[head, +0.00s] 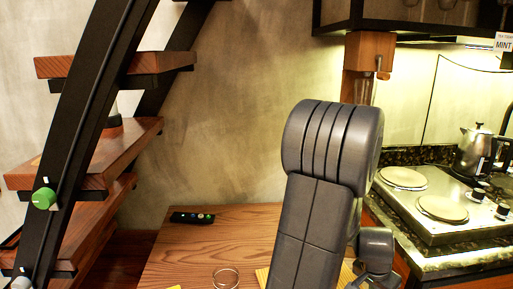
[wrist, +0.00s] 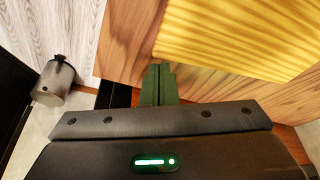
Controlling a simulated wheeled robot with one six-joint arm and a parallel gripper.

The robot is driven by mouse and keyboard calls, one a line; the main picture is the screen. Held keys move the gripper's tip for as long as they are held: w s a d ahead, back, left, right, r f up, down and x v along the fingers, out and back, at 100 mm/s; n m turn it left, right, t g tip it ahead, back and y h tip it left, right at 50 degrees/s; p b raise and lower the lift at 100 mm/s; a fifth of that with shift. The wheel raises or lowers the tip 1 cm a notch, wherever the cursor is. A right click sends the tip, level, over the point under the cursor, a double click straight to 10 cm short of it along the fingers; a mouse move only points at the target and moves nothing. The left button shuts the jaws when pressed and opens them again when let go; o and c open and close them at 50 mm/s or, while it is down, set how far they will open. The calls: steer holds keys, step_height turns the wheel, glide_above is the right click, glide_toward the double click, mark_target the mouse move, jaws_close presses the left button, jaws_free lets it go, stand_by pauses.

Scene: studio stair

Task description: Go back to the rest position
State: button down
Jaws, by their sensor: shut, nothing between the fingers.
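My gripper (wrist: 158,84) shows in the wrist view with its two dark green fingers together and nothing between them. It is over the edge of a wooden table beside a yellow ridged mat. In the head view my arm rises large in the middle and bends over at the top; my gripper is not visible there. The wooden table (head: 190,250) stands below and behind the arm, and it also shows in the wrist view (wrist: 125,45). The yellow ridged mat (wrist: 240,35) lies on it, mostly hidden by my arm in the head view.
A black remote (head: 193,217) and a thin ring (head: 226,279) lie on the table. Wooden stairs (head: 110,160) with a black frame rise at left. A hob (head: 440,205) with a kettle (head: 474,150) is at right. A dark metal bin (wrist: 54,82) stands on the floor.

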steer(key=shift+w+d+f+p, duration=0.1)
steer(key=shift+w+d+p, duration=0.2)
steer(key=shift+p, duration=0.25)
steer(key=shift+w+d+f+p, duration=0.1)
steer(key=shift+w+d+p, duration=0.4)
steer(key=shift+d, duration=0.25)
steer(key=shift+s, duration=0.1)
